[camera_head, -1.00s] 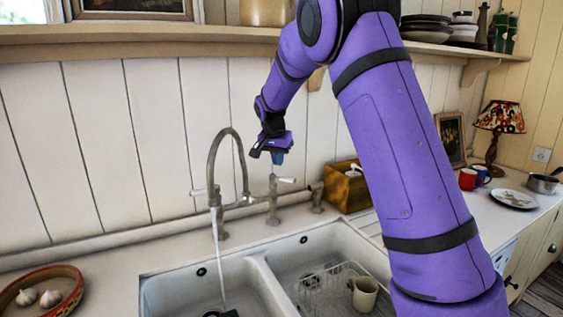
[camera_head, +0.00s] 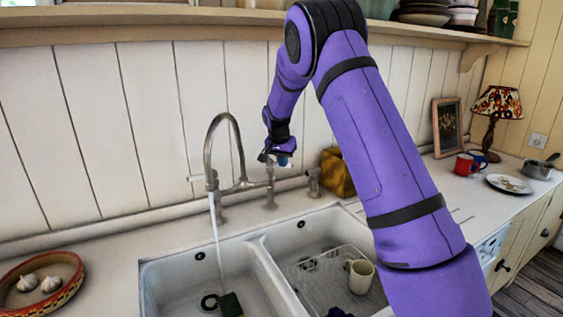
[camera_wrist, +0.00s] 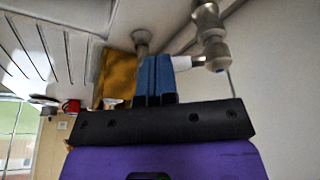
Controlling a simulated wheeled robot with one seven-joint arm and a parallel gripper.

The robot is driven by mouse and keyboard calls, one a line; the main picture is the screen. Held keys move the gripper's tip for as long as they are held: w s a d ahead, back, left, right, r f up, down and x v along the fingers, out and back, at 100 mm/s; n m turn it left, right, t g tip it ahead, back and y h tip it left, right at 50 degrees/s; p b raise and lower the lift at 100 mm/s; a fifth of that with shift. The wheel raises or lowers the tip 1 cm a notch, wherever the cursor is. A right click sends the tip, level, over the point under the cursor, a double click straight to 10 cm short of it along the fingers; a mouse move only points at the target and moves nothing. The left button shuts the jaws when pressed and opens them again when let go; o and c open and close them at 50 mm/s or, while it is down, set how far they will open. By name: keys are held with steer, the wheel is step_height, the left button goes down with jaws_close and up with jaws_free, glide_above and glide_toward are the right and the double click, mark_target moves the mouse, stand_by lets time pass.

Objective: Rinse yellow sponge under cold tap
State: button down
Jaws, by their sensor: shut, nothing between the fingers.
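The sponge (camera_head: 231,304), dark on top with a yellowish side, lies in the left sink basin (camera_head: 175,275) next to the drain. The tap (camera_head: 212,150) is a metal bridge type with a tall curved spout; water (camera_head: 216,235) runs from it into the left basin, left of the sponge. My gripper (camera_head: 283,160) is by the tap's right-hand valve (camera_head: 270,185), fingers together and empty. In the wrist view the shut blue fingers (camera_wrist: 155,75) are right beside the white lever end (camera_wrist: 181,63) of a valve; I cannot tell whether they touch.
A wire rack (camera_head: 325,285) with a cream mug (camera_head: 361,276) stands in the right basin. A yellow-brown box (camera_head: 337,172) is behind the sink, right of my gripper. A bowl of garlic (camera_head: 40,283) is on the left counter. A shelf (camera_head: 150,28) runs above.

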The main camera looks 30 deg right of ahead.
steer(key=shift+w+d+n+t+y, duration=0.15)
steer(key=shift+d+n, duration=0.2)
steer(key=shift+n, duration=0.25)
steer(key=shift+w+d+n+t+y, duration=0.15)
steer(key=shift+d+n, duration=0.15)
steer(key=shift+n, duration=0.3)
steer(key=shift+w+d+n, duration=0.3)
steer(key=shift+d+n, duration=0.25)
steer(key=shift+n, duration=0.45)
steer(key=w+n, duration=0.1)
steer(key=d+n+y, duration=0.1)
steer(key=n, duration=0.1)
steer(key=shift+w+d+t, duration=0.1)
steer(key=shift+w+t, duration=0.2)
steer(key=shift+w, duration=0.1)
steer(key=shift+w+d, duration=0.2)
stand_by(0.7)
